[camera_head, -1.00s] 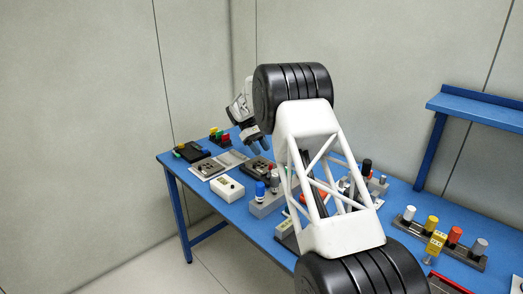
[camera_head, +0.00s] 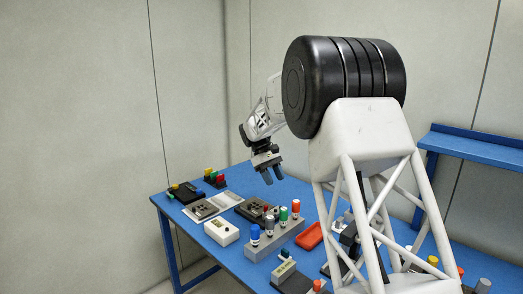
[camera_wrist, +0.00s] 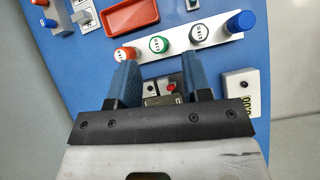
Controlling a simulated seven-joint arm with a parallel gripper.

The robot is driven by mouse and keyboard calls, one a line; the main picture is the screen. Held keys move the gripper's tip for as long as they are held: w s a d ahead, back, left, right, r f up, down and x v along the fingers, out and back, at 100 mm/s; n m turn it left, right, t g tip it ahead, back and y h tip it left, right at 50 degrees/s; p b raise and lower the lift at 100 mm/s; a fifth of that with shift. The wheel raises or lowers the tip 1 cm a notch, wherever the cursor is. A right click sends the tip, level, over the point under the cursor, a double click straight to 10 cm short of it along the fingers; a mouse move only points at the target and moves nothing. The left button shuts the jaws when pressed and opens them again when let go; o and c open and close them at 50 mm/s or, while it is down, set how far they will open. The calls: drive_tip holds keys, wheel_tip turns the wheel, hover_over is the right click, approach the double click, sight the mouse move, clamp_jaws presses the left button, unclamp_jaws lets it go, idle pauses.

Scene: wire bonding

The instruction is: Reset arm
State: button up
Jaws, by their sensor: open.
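My gripper (camera_head: 272,176) hangs above the blue table (camera_head: 232,268) with its fingers pointing down and apart, and nothing shows between them. In the wrist view my gripper (camera_wrist: 158,85) has two blue fingers spread wide. Behind the fingertips, a grey block holds capped cylinders: blue (camera_wrist: 240,22), white (camera_wrist: 196,34), green (camera_wrist: 158,45) and orange (camera_wrist: 125,55). A small dark device with a red button (camera_wrist: 171,87) shows between the fingers. My white arm link covers part of the table's right side in the head view.
A red tray (camera_head: 309,236) lies right of the cylinder block (camera_head: 272,240). A white meter box (camera_head: 221,231) stands at the left. Dark fixtures with coloured parts (camera_head: 186,190) stand at the far left corner. A blue shelf (camera_head: 475,147) is at the right. The air around the gripper is clear.

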drive_tip(key=s+d+r+m+t+y, duration=0.1)
drive_tip(key=s+d+r, duration=0.2)
drive_tip(key=s, duration=0.6)
drive_tip(key=s+d+r+m+t+y, duration=0.1)
drive_tip(key=s+d+r, duration=0.3)
drive_tip(key=s, duration=0.6)
drive_tip(key=s+d+r+m+t+y, duration=0.1)
drive_tip(key=s+d+r+m+t, duration=0.15)
drive_tip(key=s, duration=0.65)
drive_tip(key=s+d+f+m+t, duration=0.1)
drive_tip(key=s+f, duration=0.1)
drive_tip(key=s, duration=0.7)
drive_tip(key=s+d+f+m+t+y, duration=0.1)
drive_tip(key=s+d+f, duration=0.1)
drive_tip(key=s, duration=0.7)
drive_tip(key=s+d+f+m+t, duration=0.1)
drive_tip(key=s+f, duration=0.1)
drive_tip(key=s, duration=0.7)
drive_tip(key=shift+s+d+f+y, duration=0.25)
drive_tip(key=shift+f+y, duration=0.05)
